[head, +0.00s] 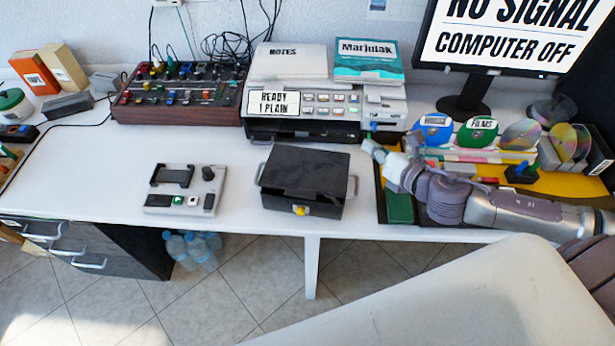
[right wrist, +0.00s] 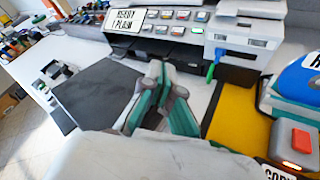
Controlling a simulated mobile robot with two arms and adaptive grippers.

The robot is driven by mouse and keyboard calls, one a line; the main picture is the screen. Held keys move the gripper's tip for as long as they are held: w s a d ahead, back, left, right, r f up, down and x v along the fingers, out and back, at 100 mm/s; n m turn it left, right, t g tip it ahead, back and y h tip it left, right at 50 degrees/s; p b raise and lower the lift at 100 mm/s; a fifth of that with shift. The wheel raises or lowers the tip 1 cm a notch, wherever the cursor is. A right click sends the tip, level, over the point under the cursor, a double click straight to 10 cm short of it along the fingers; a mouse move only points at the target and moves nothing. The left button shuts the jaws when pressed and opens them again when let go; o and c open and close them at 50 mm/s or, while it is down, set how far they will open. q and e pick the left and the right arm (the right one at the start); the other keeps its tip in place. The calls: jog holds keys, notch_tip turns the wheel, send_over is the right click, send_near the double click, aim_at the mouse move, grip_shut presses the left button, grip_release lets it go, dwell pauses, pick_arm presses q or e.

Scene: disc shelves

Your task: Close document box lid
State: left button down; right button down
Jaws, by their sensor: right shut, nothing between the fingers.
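The black document box (head: 305,172) stands on the white desk, right of its middle, with a metal handle on each side and a yellow latch (head: 300,210) on its front. Its lid appears down, lying flat over the box. In the right wrist view the lid shows as a dark flat surface (right wrist: 98,93) left of the fingers. My right gripper (head: 370,146) is shut and empty, beside the box's back right corner and apart from it as far as I can see. Its closed fingers also show in the right wrist view (right wrist: 158,72). My left gripper is out of view.
A printer (head: 305,130) stands behind the box. A yellow mat (head: 575,186) with discs and holders lies to the right, under my right arm. A small grey device (head: 187,188) lies left of the box, with bare desk between. A monitor (head: 490,45) stands at the back right.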

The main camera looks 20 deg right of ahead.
jog(key=s+a+r+m+g+y+p, duration=0.2)
jog(key=a+r+m+g+y+p, duration=0.25)
jog(key=m, duration=0.65)
jog(key=s+a+r+m+g+y+p, duration=0.1)
jog(key=s+a+r+m+g+p, duration=0.15)
jog(key=a+m+g, duration=0.55)
jog(key=m+t+p, duration=0.1)
jog(key=m+p, duration=0.1)
jog(key=p, duration=0.1)
send_over(295, 193)
jog(key=d, duration=0.3)
jog(key=shift+y, duration=0.25)
jog(key=f, duration=0.6)
jog(key=shift+s+a, duration=0.1)
jog(key=shift+a, duration=0.15)
jog(key=f, duration=0.2)
jog(key=shift+s+f, duration=0.2)
jog(key=shift+f, duration=0.15)
jog(key=shift+s+f, duration=0.15)
jog(key=shift+f, duration=0.6)
jog(key=shift+f, duration=0.1)
